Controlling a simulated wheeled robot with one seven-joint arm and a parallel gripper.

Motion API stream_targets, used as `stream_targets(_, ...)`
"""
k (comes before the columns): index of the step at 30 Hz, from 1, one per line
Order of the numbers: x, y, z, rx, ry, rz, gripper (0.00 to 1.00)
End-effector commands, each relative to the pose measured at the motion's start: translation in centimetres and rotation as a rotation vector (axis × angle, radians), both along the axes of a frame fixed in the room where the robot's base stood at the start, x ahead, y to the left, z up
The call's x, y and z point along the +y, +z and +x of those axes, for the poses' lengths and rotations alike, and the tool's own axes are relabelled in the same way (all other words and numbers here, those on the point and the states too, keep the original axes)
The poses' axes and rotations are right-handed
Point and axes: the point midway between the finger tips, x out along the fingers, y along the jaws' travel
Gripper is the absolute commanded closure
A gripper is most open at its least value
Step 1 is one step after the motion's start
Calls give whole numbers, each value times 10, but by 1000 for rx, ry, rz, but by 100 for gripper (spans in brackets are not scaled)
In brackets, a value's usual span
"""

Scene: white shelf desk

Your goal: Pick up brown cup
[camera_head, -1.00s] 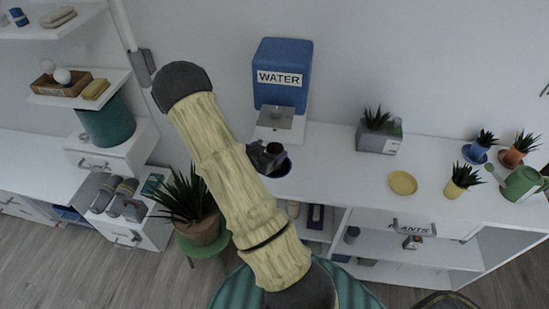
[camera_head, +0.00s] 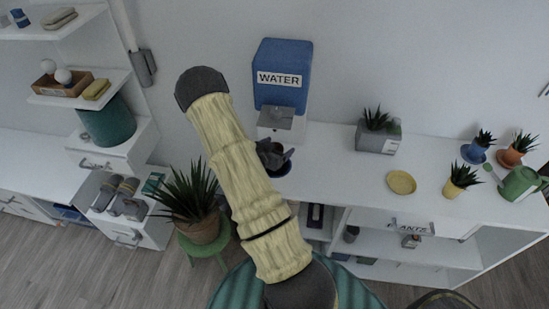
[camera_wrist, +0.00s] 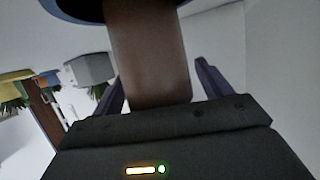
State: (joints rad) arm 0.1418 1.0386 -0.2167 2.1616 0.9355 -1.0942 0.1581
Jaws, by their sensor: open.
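The brown cup (camera_wrist: 148,55) fills the upper middle of the wrist view. My gripper (camera_wrist: 157,75) is open, with one dark finger on each side of the cup. A gap shows between the cup and the right finger; the left finger is close to the cup's side. In the head view my gripper (camera_head: 274,154) is at the cup's place in front of the water dispenser, and it hides most or all of the cup. A dark blue saucer (camera_head: 284,168) shows below it.
The blue water dispenser (camera_head: 283,72) stands just behind my gripper. A grey planter (camera_head: 378,138), a yellow plate (camera_head: 401,182) and small potted plants stand to the right on the white desk (camera_head: 335,165). A large potted plant (camera_head: 195,195) stands lower left.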

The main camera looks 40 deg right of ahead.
Motion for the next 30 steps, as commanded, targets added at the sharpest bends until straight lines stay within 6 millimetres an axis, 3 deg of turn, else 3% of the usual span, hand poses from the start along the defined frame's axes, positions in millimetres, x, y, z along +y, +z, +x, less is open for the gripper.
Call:
stream_targets(5,0,0,0,0,0,0,25)
stream_targets(12,0,0,0,0,0,0,72)
stream_targets(14,0,1,0,-1,0,-1,81)
stream_targets(23,0,4,0,-2,1,-2,81)
stream_targets(30,0,24,0,-4,0,-2,81)
